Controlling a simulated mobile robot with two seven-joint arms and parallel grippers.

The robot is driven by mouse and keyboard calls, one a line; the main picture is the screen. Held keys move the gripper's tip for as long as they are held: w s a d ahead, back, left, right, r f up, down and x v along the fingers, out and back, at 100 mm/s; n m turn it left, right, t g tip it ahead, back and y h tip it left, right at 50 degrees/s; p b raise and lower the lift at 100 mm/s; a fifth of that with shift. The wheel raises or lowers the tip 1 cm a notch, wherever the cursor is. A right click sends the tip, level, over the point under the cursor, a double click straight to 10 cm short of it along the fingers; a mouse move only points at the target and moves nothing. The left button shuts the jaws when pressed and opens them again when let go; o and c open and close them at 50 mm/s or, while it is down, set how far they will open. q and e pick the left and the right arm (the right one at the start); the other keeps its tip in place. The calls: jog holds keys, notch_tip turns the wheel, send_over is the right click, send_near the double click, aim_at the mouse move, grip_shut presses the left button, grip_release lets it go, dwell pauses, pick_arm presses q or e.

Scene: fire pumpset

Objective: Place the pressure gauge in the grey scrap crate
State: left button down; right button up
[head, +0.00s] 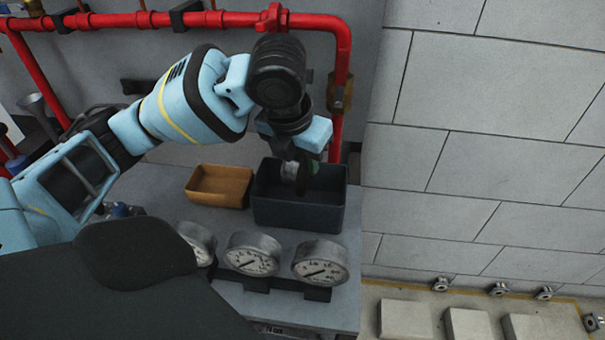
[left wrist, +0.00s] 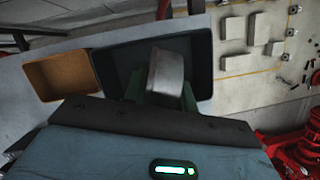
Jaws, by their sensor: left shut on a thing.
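The dark grey crate (head: 299,214) stands open on the grey bench top, and it also fills the middle of the left wrist view (left wrist: 203,62). My left gripper (head: 297,180) points down over the crate's opening. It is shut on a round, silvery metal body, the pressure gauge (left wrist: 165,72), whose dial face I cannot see. The gauge (head: 289,170) shows only in small part in the head view. Whether it touches the crate's floor I cannot tell. My right gripper is not in view.
An orange-brown tray (head: 219,186) stands left of the crate. Dial gauges (head: 319,262) stand in a row in front of it. Red pipes (head: 337,70) run behind and beside the crate. A light block wall (head: 480,150) rises to the right.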

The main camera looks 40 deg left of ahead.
aim_at(302, 174)
pick_arm(q)
jog(key=shift+f+b, duration=0.45)
jog(key=shift+f, duration=1.45)
jog(key=c, duration=1.1)
grip_release()
jog(key=p+v, duration=0.3)
jog(key=v, duration=0.8)
jog(key=shift+r, duration=0.15)
jog(key=shift+s+r, duration=0.15)
jog(key=shift+r, duration=0.25)
